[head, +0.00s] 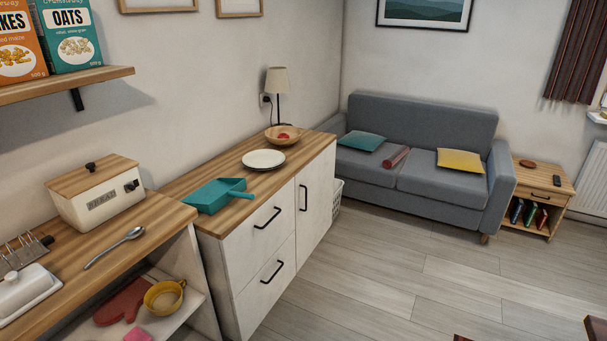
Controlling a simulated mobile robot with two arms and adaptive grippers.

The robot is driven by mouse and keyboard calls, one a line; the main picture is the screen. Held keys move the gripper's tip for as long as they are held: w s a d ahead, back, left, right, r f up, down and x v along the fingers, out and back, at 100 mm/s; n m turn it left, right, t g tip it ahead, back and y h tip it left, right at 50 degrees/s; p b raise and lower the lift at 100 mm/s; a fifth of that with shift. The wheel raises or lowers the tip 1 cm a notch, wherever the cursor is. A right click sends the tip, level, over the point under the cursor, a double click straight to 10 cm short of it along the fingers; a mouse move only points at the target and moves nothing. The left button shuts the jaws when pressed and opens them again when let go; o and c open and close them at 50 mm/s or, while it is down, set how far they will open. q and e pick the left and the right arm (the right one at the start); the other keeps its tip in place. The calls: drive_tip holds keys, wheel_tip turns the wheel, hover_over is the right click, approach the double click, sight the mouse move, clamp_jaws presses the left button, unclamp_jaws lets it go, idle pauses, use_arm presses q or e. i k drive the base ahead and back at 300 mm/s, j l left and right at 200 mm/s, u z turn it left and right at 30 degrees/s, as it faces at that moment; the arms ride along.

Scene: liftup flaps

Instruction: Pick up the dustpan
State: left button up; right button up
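A teal dustpan (212,195) lies on the wooden top of the white cabinet, near its front left corner. Its wide pan lies towards the left and its short handle points right, close to the front edge of the top. Neither of my grippers shows in the head view, and nothing touches the dustpan from above.
A white plate (264,159), a wooden bowl (285,136) and a lamp (277,82) stand behind the dustpan. A shelf (62,87) overhangs the left.

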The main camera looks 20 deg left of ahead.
sight(211, 199)
drive_tip(key=i+l+u, duration=0.2)
drive_tip(key=i, duration=0.3)
drive_tip(key=i+l+u, duration=0.2)
drive_tip(key=i, duration=0.3)
drive_tip(key=i+l+u, duration=0.25)
drive_tip(key=i, duration=0.2)
drive_tip(key=j, duration=0.1)
